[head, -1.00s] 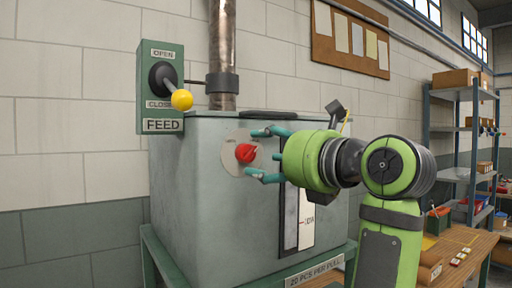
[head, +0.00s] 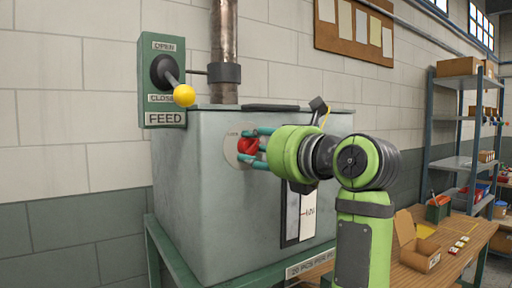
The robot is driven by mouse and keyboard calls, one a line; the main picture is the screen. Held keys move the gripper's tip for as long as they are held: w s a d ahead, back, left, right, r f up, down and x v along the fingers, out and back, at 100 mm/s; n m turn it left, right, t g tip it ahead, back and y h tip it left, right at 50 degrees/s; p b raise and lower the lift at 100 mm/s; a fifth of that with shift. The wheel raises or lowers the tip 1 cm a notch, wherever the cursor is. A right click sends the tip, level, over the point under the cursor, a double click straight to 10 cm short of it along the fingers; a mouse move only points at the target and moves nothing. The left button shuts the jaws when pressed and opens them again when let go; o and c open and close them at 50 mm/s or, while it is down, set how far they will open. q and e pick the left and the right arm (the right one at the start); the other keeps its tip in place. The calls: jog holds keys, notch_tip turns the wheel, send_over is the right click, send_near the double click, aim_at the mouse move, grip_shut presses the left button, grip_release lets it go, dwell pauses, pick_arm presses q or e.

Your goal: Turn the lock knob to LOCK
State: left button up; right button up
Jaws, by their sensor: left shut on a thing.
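The red lock knob (head: 247,146) sits on a round pale plate (head: 232,150) on the front of the grey-green machine box (head: 200,190). Small lettering that seems to read LOCK shows at the plate's upper left. My left gripper (head: 254,148) reaches in from the right, and its teal fingers are shut on the knob, one above and one below. The fingers hide the right part of the knob and plate, so I cannot tell its exact angle. My right gripper is not in view.
A FEED lever with a yellow ball (head: 184,95) stands out from a green panel (head: 163,118) at the upper left. A metal pipe (head: 224,50) rises behind the box. A wooden bench (head: 470,235) with an open carton (head: 420,258) and shelving (head: 455,130) are at the right.

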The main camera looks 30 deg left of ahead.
pick_arm(q)
jog(key=shift+r+n, duration=0.15)
jog(key=shift+n, duration=0.15)
jog(key=n+b, duration=0.1)
jog(key=n, duration=0.2)
jog(key=shift+s+r, duration=0.1)
jog(key=n+b, duration=0.1)
jog(key=n, duration=0.3)
jog(key=shift+n, duration=0.4)
jog(key=n+b, duration=0.1)
jog(key=n, duration=0.4)
jog(key=shift+h, duration=0.4)
jog(key=shift+n+t+b, duration=0.4)
jog(key=shift+n+b, duration=0.05)
jog(key=shift+n, duration=1.35)
jog(key=o, duration=1.1)
jog(key=shift+a, duration=0.1)
jog(key=shift+o, duration=0.2)
jog(key=shift+s+a, duration=0.1)
